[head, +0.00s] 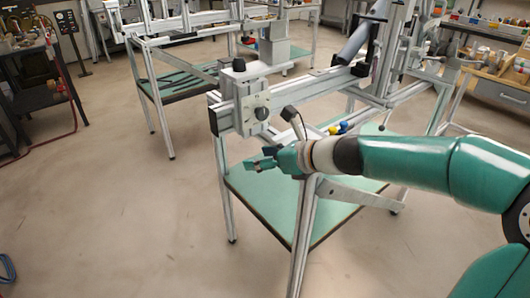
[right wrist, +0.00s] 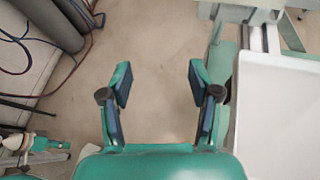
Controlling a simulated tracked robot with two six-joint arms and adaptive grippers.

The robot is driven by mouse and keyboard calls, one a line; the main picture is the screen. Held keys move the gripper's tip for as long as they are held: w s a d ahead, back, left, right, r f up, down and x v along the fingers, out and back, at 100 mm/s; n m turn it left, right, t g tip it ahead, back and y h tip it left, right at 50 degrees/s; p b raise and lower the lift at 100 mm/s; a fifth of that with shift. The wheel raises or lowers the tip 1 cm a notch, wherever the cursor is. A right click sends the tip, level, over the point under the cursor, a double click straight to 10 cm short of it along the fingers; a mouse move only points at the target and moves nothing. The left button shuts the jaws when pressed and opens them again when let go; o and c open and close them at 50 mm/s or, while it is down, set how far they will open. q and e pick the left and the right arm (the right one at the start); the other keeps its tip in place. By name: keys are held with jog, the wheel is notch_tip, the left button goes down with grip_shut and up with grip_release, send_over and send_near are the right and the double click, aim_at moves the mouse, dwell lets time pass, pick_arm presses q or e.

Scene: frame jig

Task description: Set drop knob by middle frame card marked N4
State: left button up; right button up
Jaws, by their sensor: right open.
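A jig frame of aluminium rails (head: 315,91) stands on a table-like stand. A pale plate block (head: 251,107) at its near left end carries a round dark knob (head: 261,113). A black knob (head: 239,65) sits on top, and a black-headed lever (head: 289,112) leans to the right. I cannot tell which of these is the drop knob. No card marked N4 can be read. My right gripper (head: 262,163) is below the plate block in the head view, apart from the knobs. In the right wrist view its fingers (right wrist: 160,80) are spread, with only floor between them.
A green lower shelf (head: 262,195) spans the stand's legs under my right arm. In the right wrist view a large white surface (right wrist: 280,110) stands close on the right. A second frame stand (head: 180,85) is behind. The floor (head: 110,200) at left is clear.

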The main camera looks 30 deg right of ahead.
jog(key=s+d+r+m+t+h+b, duration=0.1)
jog(key=s+d+r+t+b, duration=0.25)
jog(key=b, duration=0.25)
jog(key=m+t+h+b, duration=0.1)
jog(key=t+h+b, duration=0.15)
jog(key=b, duration=0.55)
send_near(264, 116)
pick_arm(q)
notch_tip(264, 116, down, 18)
jog(key=shift+b, duration=0.4)
pick_arm(e)
jog(key=w, duration=0.9)
jog(key=shift+w+a, duration=0.25)
jog(key=shift+w, duration=0.1)
jog(key=c, duration=1.1)
jog(key=shift+c, duration=0.2)
